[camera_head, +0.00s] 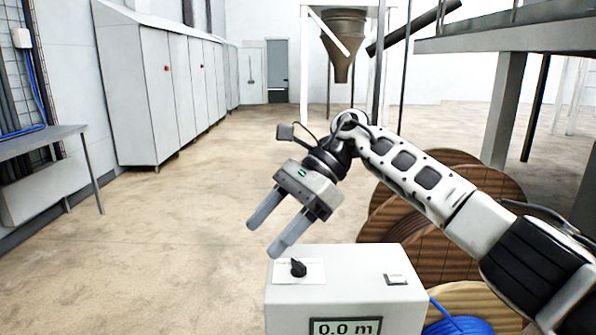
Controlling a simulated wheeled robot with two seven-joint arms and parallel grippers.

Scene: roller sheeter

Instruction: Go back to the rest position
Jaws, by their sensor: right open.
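My right arm comes in from the right edge of the head view. Its gripper (264,231) is open and empty, with two grey fingers pointing down and to the left. The fingers appear above and left of a white control box (345,268), apart from its black knob (298,268). The box has a small switch (395,279) on its top and a display (345,326) reading 0.0 m. My left gripper does not show in this view.
Large wooden reels (455,175) stand behind and below my right arm, with blue cable (458,325) beside the box. Grey cabinets (135,90) line the left wall, near a table (45,140). A hopper (343,40) and platform (500,42) stand farther back. The middle floor is clear.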

